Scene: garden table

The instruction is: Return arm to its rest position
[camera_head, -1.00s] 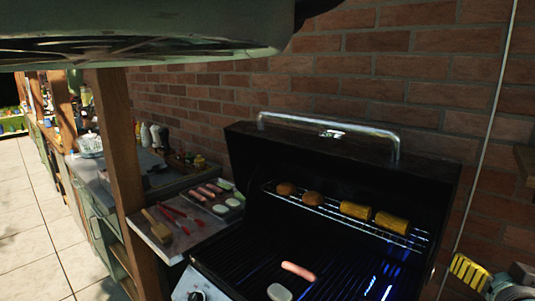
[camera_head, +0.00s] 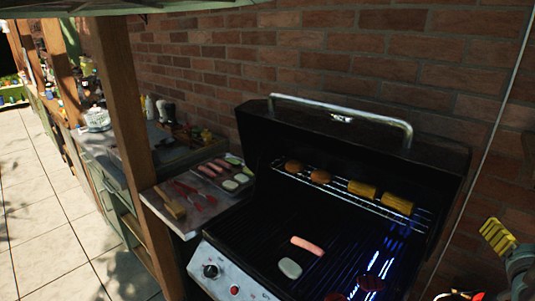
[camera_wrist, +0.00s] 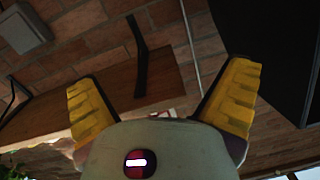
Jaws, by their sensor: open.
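My gripper (camera_head: 497,235) shows at the right edge of the head view, with a yellow ridged finger pointing up and left. In the wrist view my gripper (camera_wrist: 160,78) has its two yellow fingers spread wide, with nothing between them. It is apart from the grill (camera_head: 215,255), to the right of it. The brick wall and a shelf (camera_wrist: 90,105) are beyond the fingers.
The grill stands open with a sausage (camera_head: 307,245) and a pale oval piece (camera_head: 290,268) on its grate. Corn (camera_head: 362,188) and round brown pieces (camera_head: 294,167) lie on the upper rack. A wooden post (camera_head: 127,130) stands left. Floor (camera_head: 50,235) is clear.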

